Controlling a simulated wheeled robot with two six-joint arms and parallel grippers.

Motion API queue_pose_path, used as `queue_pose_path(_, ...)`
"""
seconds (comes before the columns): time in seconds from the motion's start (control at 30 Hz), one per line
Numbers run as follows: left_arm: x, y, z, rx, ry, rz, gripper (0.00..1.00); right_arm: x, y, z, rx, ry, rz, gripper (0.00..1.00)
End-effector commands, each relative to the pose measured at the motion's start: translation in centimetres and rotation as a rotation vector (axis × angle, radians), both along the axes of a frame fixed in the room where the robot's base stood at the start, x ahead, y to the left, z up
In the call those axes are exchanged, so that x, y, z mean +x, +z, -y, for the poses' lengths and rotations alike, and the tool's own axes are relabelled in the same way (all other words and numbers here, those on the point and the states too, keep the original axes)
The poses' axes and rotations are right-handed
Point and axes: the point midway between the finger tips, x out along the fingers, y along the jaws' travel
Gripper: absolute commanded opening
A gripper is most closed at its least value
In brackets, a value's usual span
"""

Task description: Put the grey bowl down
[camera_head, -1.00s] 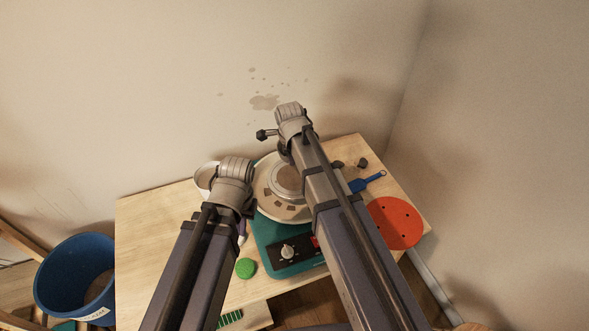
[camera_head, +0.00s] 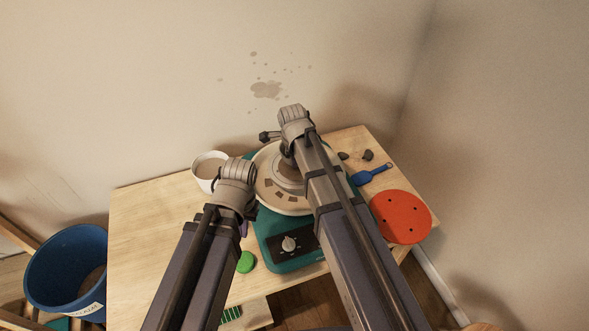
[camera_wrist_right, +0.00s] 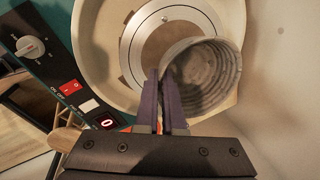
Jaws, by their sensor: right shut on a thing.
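The grey bowl (camera_wrist_right: 205,78) shows in the right wrist view as a round, ridged vessel, its open mouth towards the camera. My right gripper (camera_wrist_right: 166,88) is shut on its wall at the near left side. The bowl overlaps the right part of the pottery wheel's disc (camera_wrist_right: 120,45); I cannot tell whether it touches the disc. In the head view, my right wrist (camera_head: 294,122) is above the wheel (camera_head: 268,195), and the arm hides its fingers. My left wrist (camera_head: 237,180) is left of the wheel; its fingers are hidden.
A white cup (camera_head: 203,182) stands behind my left wrist. A green sponge (camera_head: 246,262) lies at the wheel's front left. A red disc (camera_head: 400,218), a blue tool (camera_head: 370,174) and small dark lumps lie to the right. A blue bucket (camera_head: 45,285) stands left of the table.

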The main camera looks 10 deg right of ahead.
Motion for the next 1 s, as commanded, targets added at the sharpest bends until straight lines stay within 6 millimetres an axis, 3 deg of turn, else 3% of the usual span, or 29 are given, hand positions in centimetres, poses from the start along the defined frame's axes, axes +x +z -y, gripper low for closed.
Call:
queue_pose_path(0.03, 0.0, -1.1, 0.0, 0.000, 0.000, 0.000, 0.00, 0.0, -1.1, 0.0, 0.000, 0.000, 0.000, 0.00)
queue_pose_path(0.2, 0.0, -3.1, 0.0, 0.000, 0.000, 0.000, 0.00, 0.0, -3.1, 0.0, 0.000, 0.000, 0.000, 0.00)
queue_pose_path(0.67, 0.0, -3.5, 0.0, 0.000, 0.000, 0.000, 0.00, 0.0, -3.5, 0.0, 0.000, 0.000, 0.000, 0.00)
queue_pose_path(0.7, 0.0, -3.3, 0.0, 0.000, 0.000, 0.000, 0.00, 0.0, -3.3, 0.0, 0.000, 0.000, 0.000, 0.10)
queue_pose_path(0.9, 0.0, -3.3, 0.0, 0.000, 0.000, 0.000, 0.00, 0.0, -3.3, 0.0, 0.000, 0.000, 0.000, 0.33)
queue_pose_path(1.0, 0.0, -3.3, 0.0, 0.000, 0.000, 0.000, 0.00, 0.0, -3.3, 0.0, 0.000, 0.000, 0.000, 0.36)
